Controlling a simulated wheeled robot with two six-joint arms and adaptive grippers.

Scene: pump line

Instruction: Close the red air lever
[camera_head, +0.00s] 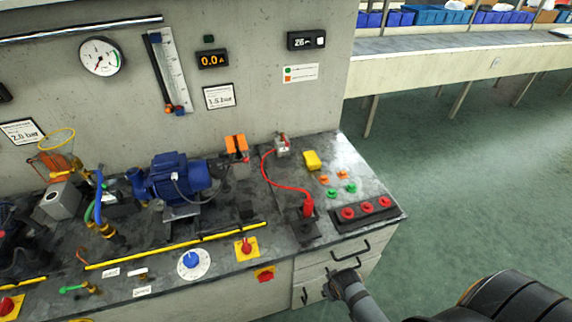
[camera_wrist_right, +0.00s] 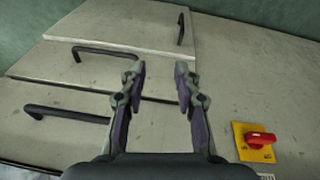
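A small valve with a red lever (camera_head: 283,138) stands at the back of the bench, at the upper end of a red hose (camera_head: 270,177). The lever appears roughly upright, but it is too small to tell its exact setting. The hose's other end meets a red fitting (camera_head: 308,207) near the bench front. My right gripper (camera_head: 333,284) is in front of the drawers, below the bench top and well away from the lever. In the wrist view this gripper (camera_wrist_right: 162,85) is open and empty, facing the drawer fronts. My left gripper is not in view.
Black drawer handles (camera_wrist_right: 78,54) lie ahead of my right gripper. A red switch on a yellow plate (camera_wrist_right: 258,142) is beside them. Open floor (camera_head: 460,190) lies to the right.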

